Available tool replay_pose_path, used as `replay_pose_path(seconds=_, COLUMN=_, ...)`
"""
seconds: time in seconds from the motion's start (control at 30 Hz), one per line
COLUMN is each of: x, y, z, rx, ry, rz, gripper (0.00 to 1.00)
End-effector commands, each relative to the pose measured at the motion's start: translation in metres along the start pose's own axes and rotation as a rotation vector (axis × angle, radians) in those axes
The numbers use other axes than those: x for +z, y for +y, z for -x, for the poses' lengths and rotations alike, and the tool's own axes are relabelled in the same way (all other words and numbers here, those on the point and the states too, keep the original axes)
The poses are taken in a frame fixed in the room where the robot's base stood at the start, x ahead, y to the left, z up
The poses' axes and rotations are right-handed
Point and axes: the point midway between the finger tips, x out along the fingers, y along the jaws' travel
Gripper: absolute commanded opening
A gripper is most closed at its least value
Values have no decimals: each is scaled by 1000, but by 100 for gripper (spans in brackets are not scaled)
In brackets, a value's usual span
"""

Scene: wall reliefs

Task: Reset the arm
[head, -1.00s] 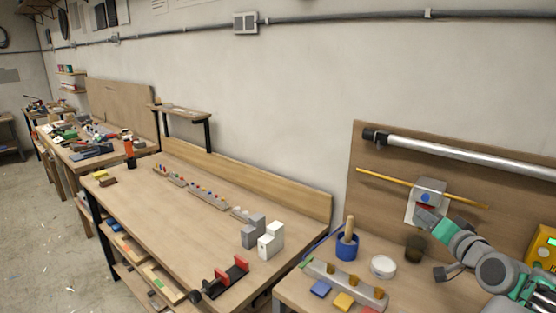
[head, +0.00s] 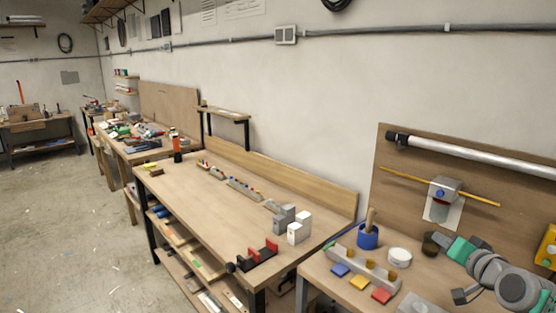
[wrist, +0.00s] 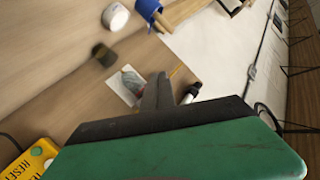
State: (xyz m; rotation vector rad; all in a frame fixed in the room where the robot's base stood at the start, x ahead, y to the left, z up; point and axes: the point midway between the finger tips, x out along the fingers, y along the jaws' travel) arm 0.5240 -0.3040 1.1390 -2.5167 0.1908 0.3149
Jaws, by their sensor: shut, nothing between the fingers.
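My gripper shows at the lower right of the head view (head: 445,243), in front of the backboard and below the wall fixture. In the wrist view its dark fingers (wrist: 156,92) are together, with nothing seen between them. The wall fixture is a grey block with a blue round spot (head: 441,192) over a white plate, with a thin yellow rod across it. In the wrist view the white plate (wrist: 121,94) lies just beyond the fingers, partly hidden by them. A yellow box lettered RESET (wrist: 30,162) is at the lower left of the wrist view.
A blue cup holding a wooden handle (head: 368,238), a white round tub (head: 400,257) and a dark cup (head: 430,245) stand near my arm. Blue, yellow and red blocks (head: 381,295) lie in front. A silver pipe (head: 470,157) crosses the backboard above. The long left bench (head: 205,215) has bare room.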

Motion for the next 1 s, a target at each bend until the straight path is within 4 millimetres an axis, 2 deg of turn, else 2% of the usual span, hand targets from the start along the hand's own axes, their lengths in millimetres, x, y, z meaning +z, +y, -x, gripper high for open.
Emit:
replay_pose_path(seconds=0.17, x=40, y=-32, z=-13, rx=14, ry=-122, rz=64, gripper=0)
replay_pose_path(seconds=0.27, x=72, y=-54, z=-18, rx=29, ry=-217, rz=115, gripper=0)
replay_pose_path(seconds=0.37, x=113, y=-79, z=-16, rx=49, ry=-331, rz=183, gripper=0)
replay_pose_path(seconds=0.43, x=148, y=-99, z=-7, rx=67, ry=-431, rz=243, gripper=0)
replay_pose_path(seconds=0.53, x=211, y=-127, z=22, rx=105, ry=-608, rz=358, gripper=0)
replay_pose_path(seconds=0.6, x=254, y=-139, z=57, rx=140, ry=-736, rz=447, gripper=0)
replay_pose_path(seconds=0.7, x=296, y=-142, z=105, rx=188, ry=-880, rz=542, gripper=0)
replay_pose_path(seconds=0.83, x=321, y=-137, z=143, rx=228, ry=-979, rz=601, gripper=0)
replay_pose_path(seconds=1.0, x=326, y=-134, z=151, rx=242, ry=-1001, rz=609, gripper=0)
